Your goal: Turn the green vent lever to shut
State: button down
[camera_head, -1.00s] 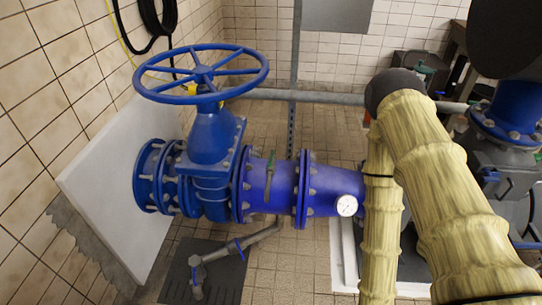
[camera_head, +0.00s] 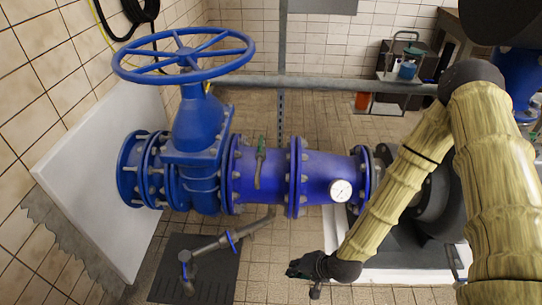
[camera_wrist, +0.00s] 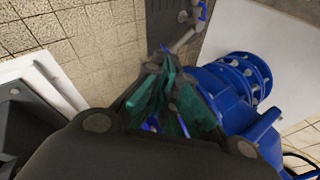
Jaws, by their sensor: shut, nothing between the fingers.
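The green vent lever (camera_head: 261,150) is a small upright handle on the near side of the blue pipe (camera_head: 323,190), between two bolted flanges. A thin grey stem runs down below it. My gripper (camera_head: 297,270) is dark and shut with nothing in it. It is below and to the right of the lever, in front of the pipe and well apart from it. In the wrist view, my gripper's teal-padded fingers (camera_wrist: 172,105) fill the middle. I cannot make out the lever there.
A blue handwheel (camera_head: 185,57) tops the valve at left. A round gauge (camera_head: 340,190) sits on the pipe right of the lever. A lower grey pipe with a blue lever (camera_head: 231,240) crosses a dark floor mat (camera_head: 215,285). Open tiled floor lies between mat and gripper.

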jog(key=w+a+r+m+t+y+b, duration=0.1)
jog(key=w+r+t+b, duration=0.15)
jog(key=w, duration=0.55)
jog(key=w+a+r+m+t+y+b, duration=0.1)
jog(key=w+r+m+t+b, duration=0.15)
jog(key=w, duration=0.45)
jog(key=w+d+r+m+t+y+b, duration=0.1)
jog(key=w+d+r+t+b, duration=0.15)
jog(key=w+r, duration=0.45)
jog(key=w+d+r+m+t+y+b, duration=0.1)
jog(key=w+d+r+t+y, duration=0.1)
jog(key=w+d+r, duration=0.35)
jog(key=s+a+x, duration=0.1)
jog(key=a+x, duration=0.1)
jog(key=x, duration=1.2)
jog(key=shift+a+r, duration=0.3)
jog(key=shift+r, duration=0.25)
jog(key=shift+s, duration=0.15)
jog(key=shift+s+a+r+m+t+h+p, duration=0.1)
jog(key=shift+s+a+m+t+h+p, duration=0.15)
jog(key=shift+m+h, duration=0.4)
jog(key=shift+s+a+m+t+h+p, duration=0.1)
jog(key=shift+m+t+h+p, duration=0.25)
jog(key=shift+h, duration=0.5)
